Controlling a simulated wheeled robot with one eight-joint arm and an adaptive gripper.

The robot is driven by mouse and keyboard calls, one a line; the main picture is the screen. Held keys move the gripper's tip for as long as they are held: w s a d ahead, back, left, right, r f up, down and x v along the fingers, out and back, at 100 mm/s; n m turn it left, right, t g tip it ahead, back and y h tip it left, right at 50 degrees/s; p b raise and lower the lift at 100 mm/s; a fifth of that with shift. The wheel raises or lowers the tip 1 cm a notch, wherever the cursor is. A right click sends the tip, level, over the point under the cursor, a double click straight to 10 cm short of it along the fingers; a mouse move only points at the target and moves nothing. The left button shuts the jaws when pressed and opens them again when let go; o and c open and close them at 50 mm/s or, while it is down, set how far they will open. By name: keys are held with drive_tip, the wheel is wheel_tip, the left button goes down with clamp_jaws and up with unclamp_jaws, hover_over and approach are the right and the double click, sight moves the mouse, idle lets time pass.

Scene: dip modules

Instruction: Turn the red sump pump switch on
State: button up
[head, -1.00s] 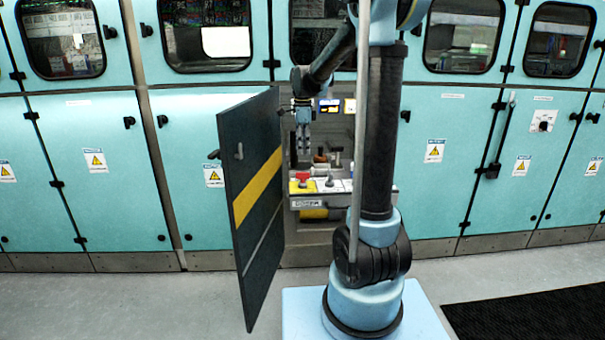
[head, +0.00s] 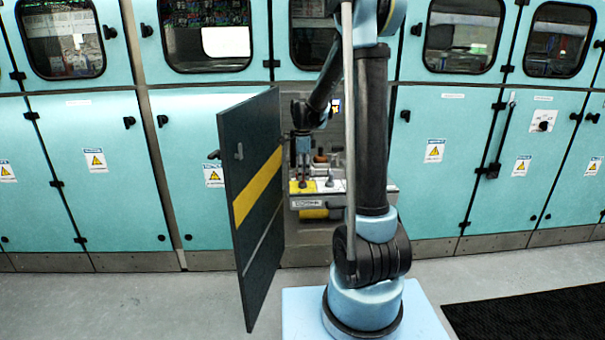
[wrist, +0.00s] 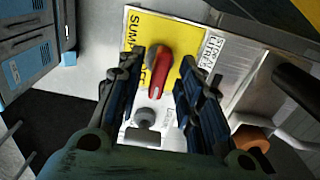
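The red switch (wrist: 159,74) is a rotary handle on a yellow plate (wrist: 135,38) with partly hidden lettering, "SUM…". In the wrist view the handle lies nearly upright in the picture, tilted slightly. My gripper (wrist: 162,64) is open, with one finger on each side of the red handle. Gaps show between the handle and both fingers; I see no contact. In the head view my gripper (head: 302,180) points down over the yellow plate (head: 296,187) inside the open cabinet, and it hides the red switch.
A grey knob (wrist: 145,117) sits just below the red handle in the wrist view. A brown-orange knob (wrist: 250,138) and a black handle (wrist: 297,88) are at the right. The open dark cabinet door (head: 255,210) stands close left of my arm.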

clamp_jaws()
drive_tip(key=shift+n, duration=0.3)
drive_tip(key=n, duration=0.3)
drive_tip(key=shift+n, duration=0.3)
drive_tip(key=n, duration=0.4)
drive_tip(key=shift+n, duration=0.3)
drive_tip(key=n, duration=0.4)
drive_tip(key=shift+n, duration=2.5)
